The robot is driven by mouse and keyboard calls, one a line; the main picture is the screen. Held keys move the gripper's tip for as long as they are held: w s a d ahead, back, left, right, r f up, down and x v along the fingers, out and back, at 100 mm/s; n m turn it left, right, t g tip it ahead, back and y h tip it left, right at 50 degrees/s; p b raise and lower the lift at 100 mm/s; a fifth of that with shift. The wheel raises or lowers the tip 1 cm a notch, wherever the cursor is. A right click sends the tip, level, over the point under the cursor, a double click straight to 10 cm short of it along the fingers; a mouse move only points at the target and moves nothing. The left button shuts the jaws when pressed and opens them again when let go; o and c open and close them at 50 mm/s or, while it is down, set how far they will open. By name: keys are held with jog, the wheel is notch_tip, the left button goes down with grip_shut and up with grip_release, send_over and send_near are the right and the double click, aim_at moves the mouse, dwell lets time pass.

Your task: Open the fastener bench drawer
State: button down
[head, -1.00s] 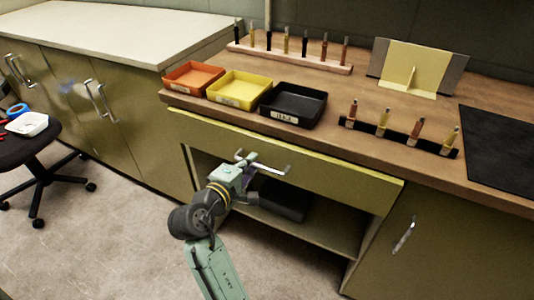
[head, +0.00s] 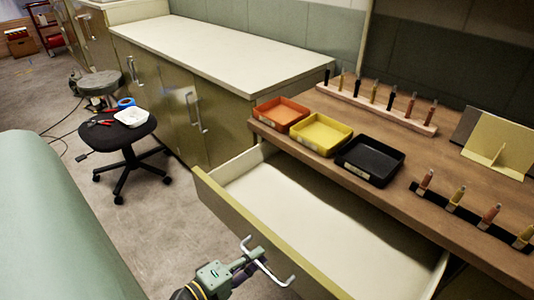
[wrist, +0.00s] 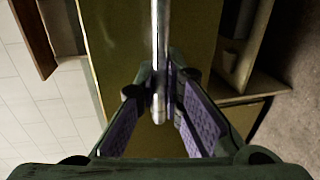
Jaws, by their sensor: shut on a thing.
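The fastener bench drawer stands well out from the bench in the head view, and its pale inside (head: 320,215) shows. The visible part of it is empty. Its olive drawer front (head: 226,208) faces me and carries a metal bar handle (head: 275,272). My gripper (head: 250,260) is at this handle, outside the drawer front. In the wrist view the handle (wrist: 160,45) runs between the purple-padded fingers of my gripper (wrist: 163,82), which is shut on it. The drawer's near right corner is cut off in the head view.
On the wooden benchtop (head: 355,110) sit orange (head: 279,114), yellow (head: 320,133) and black (head: 370,160) trays, with racks of fasteners behind and to the right. A stool (head: 125,135) holding small items stands left. Open floor (head: 165,225) lies left of the drawer.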

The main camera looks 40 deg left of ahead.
jog(key=shift+s, duration=0.35)
jog(key=c, duration=2)
grip_release()
jog(key=shift+o, duration=0.2)
jog(key=v, duration=0.7)
jog(key=shift+s, duration=0.25)
jog(key=shift+x, duration=3.95)
jog(key=shift+r, duration=0.1)
